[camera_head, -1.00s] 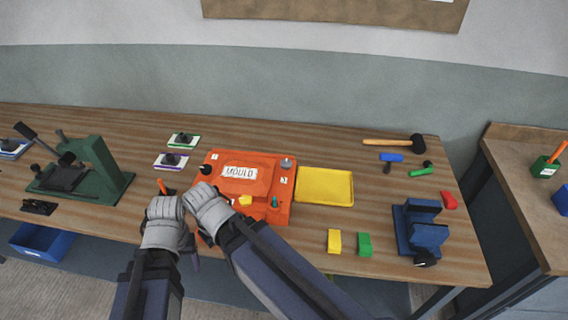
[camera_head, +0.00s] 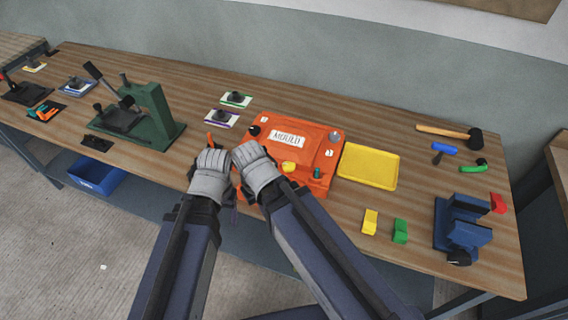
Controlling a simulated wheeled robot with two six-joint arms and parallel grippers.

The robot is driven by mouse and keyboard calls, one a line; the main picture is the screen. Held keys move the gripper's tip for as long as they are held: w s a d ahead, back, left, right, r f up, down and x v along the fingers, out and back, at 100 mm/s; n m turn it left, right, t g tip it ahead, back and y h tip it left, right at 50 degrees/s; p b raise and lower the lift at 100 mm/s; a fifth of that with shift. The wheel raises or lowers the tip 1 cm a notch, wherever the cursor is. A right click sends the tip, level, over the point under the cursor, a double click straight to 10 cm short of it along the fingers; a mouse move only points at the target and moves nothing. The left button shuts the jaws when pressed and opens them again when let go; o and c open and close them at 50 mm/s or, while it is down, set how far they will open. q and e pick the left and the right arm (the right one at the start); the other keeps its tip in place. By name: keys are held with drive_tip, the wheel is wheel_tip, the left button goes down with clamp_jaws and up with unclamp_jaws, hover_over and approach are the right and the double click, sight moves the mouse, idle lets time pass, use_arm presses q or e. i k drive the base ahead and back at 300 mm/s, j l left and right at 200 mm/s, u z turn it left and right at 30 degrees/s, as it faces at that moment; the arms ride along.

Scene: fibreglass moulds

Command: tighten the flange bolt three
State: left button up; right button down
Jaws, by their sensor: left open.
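The orange mould (camera_head: 309,146) with a white MOULD label lies flat near the bench's front edge. A black knob (camera_head: 253,131) is at its far left corner, a grey one (camera_head: 334,136) at its far right, and a teal one (camera_head: 317,173) at its near right. A yellow piece (camera_head: 289,167) sits near its front. Small white tags are too small to read surely. My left gripper (camera_head: 211,156) is open left of the mould, an orange handle tip (camera_head: 209,139) showing just beyond it. My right gripper (camera_head: 247,153) covers the mould's near left corner; its jaws are unclear.
A yellow tray (camera_head: 369,166) is right of the mould. Yellow (camera_head: 370,222) and green (camera_head: 400,231) blocks lie in front. A blue vise (camera_head: 464,228) and a mallet (camera_head: 450,133) are farther right. A green press (camera_head: 145,118) stands left.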

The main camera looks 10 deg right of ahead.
sight(335, 137)
drive_tip(key=l+z, duration=0.85)
drive_tip(key=i+l+z, duration=0.1)
drive_tip(key=l+z, duration=0.15)
drive_tip(key=z, duration=0.15)
